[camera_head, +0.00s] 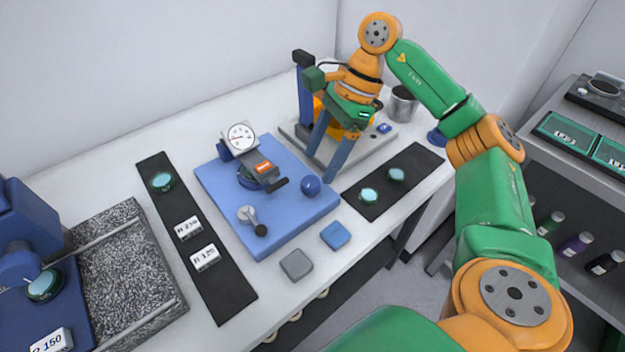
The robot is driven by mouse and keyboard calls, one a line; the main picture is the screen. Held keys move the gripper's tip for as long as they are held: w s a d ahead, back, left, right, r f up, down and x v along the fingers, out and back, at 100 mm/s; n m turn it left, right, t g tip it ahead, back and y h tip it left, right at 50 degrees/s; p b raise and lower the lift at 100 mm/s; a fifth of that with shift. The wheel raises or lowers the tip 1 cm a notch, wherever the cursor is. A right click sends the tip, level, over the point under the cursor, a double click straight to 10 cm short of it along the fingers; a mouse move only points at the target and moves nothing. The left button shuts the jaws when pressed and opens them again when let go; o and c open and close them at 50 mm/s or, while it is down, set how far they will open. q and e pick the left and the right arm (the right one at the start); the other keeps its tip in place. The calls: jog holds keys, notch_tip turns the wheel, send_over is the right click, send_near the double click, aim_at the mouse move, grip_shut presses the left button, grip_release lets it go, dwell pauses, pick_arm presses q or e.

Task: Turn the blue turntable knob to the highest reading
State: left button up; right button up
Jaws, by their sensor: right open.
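A blue plate (290,228) on the white bench carries a round dial gauge (241,137), a unit with an orange label (263,168) and a black lever. A round blue knob (311,186) sits at the plate's right side. Another small blue knob (384,128) is on a grey base (363,150) behind it; I cannot tell which one is the turntable knob. My right gripper (320,167) points down, open and empty, its fingertips close to the round knob and apparently above it. The gauge's needle is too small to read. My left gripper is out of view.
A blue post (305,95) and a partly hidden yellow part stand behind my right gripper. Black mats (222,278) with green-topped discs flank the plate. Grey (296,264) and blue (335,235) pads lie in front. A metal cup (402,104) stands back right.

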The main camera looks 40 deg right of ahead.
aim_at(311, 181)
jog(key=x, duration=0.4)
jog(key=shift+a+f, duration=0.15)
jog(key=shift+f, duration=0.2)
grip_shut()
jog(key=shift+m, duration=0.3)
jog(key=shift+s+f+m+t+b, duration=0.1)
jog(key=shift+m+t+b, duration=0.45)
jog(key=shift+m, duration=0.45)
jog(key=m+t+b, duration=0.1)
jog(key=m, duration=0.1)
jog(key=shift+m+h, duration=0.3)
jog(key=shift+h, duration=0.1)
jog(key=m+t+h+b, duration=0.1)
jog(key=m, duration=0.2)
jog(key=shift+s+a, duration=0.1)
jog(key=shift+a, duration=0.05)
jog(key=shift+m+h, duration=0.5)
jog(key=shift+m, duration=1.2)
jog(key=shift+t, duration=0.25)
